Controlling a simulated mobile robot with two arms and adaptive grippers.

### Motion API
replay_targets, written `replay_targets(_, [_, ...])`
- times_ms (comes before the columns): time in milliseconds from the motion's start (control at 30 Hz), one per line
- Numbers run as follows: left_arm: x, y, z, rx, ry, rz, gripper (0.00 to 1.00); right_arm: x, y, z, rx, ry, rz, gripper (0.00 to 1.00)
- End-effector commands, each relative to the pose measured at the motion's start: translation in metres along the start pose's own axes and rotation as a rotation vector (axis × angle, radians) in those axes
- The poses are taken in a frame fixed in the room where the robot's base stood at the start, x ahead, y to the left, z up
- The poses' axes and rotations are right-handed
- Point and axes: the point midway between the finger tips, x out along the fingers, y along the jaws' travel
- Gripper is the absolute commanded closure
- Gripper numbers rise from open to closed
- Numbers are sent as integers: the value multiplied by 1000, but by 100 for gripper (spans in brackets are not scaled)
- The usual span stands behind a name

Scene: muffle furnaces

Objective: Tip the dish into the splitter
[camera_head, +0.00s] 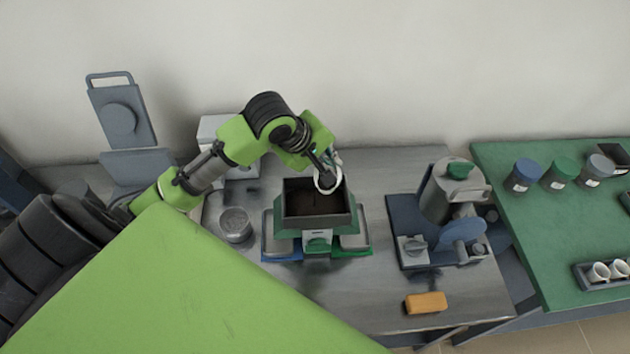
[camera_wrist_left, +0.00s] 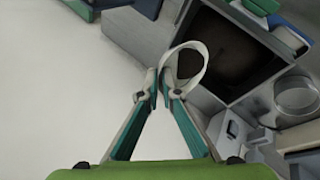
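The splitter (camera_head: 317,228) stands mid-bench, a green-grey box with a wide open hopper that is dark brown inside. In the left wrist view the hopper (camera_wrist_left: 232,50) fills the upper right. My left gripper (camera_head: 329,168) is over the hopper's back right corner. Its fingertips (camera_wrist_left: 158,88) are shut on the rim of a small white dish (camera_wrist_left: 196,47). The dish shows as a white ring in the head view (camera_head: 327,190), tilted steeply at the hopper. I cannot tell what is left in it. My right gripper is not in view.
Trays with blue (camera_head: 281,256) and green (camera_head: 352,252) bases flank the splitter. A round metal tin (camera_head: 235,225) stands left, a grey mill (camera_head: 447,195) right, and an orange block (camera_head: 425,303) lies at the front. A green table (camera_head: 530,230) with lidded jars is far right.

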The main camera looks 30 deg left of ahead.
Motion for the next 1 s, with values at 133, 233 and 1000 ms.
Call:
replay_targets(133, [0,0,0,0,0,1,100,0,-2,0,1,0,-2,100])
replay_targets(233, [0,-3,0,-3,-3,19,100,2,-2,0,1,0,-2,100])
replay_targets(1000, [-11,-15,-1,-28,-18,198,100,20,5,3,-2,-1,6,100])
